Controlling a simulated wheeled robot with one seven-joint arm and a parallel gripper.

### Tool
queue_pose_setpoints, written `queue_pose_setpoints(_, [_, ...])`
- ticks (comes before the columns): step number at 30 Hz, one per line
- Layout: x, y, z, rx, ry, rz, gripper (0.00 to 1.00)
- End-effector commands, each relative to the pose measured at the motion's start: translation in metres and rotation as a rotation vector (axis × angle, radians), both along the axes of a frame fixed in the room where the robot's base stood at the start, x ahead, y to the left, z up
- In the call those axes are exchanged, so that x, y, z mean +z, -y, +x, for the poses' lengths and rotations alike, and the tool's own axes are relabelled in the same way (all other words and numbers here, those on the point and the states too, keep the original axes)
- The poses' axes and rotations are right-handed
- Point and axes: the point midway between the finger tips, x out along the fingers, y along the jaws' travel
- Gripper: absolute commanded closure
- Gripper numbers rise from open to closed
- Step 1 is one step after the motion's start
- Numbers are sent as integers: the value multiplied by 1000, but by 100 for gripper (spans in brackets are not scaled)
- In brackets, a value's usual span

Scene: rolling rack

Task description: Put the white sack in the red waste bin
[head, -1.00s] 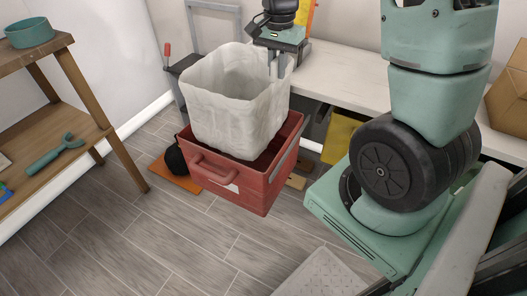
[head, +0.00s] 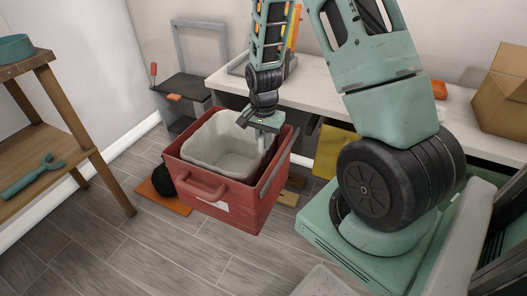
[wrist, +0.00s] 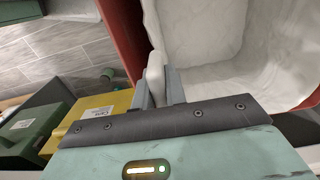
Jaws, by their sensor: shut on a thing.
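The white sack (head: 222,146) is open-topped and sits mostly down inside the red waste bin (head: 212,192), with its rim near the bin's rim. My gripper (head: 262,135) is at the sack's right rim and is shut on it. In the wrist view the fingers (wrist: 160,88) pinch the sack's edge, and the sack's inside (wrist: 205,45) looks empty. The red bin wall (wrist: 128,30) shows beside the sack. The sack's bottom is hidden inside the bin.
A wooden shelf (head: 60,150) stands at the left. A white bench (head: 310,95) runs behind the bin, with a yellow box (head: 333,148) below it. A black round object (head: 162,180) lies on an orange board (head: 165,199) left of the bin.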

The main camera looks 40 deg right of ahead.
Motion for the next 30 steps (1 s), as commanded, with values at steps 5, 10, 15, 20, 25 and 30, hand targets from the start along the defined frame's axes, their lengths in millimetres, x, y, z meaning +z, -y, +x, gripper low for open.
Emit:
queue_pose_setpoints(5, [-26, 0, -1, 0, -4, 2, 100])
queue_pose_setpoints(10, [-40, 0, 0, 1, 1, 0, 100])
queue_pose_setpoints(15, [-39, 0, 0, 1, 1, 0, 100])
queue_pose_setpoints(20, [-43, 0, 0, 0, 0, 0, 100])
queue_pose_setpoints(25, [-42, 0, 0, 0, 0, 1, 65])
queue_pose_setpoints(30, [-42, 0, 0, 1, 0, 1, 65])
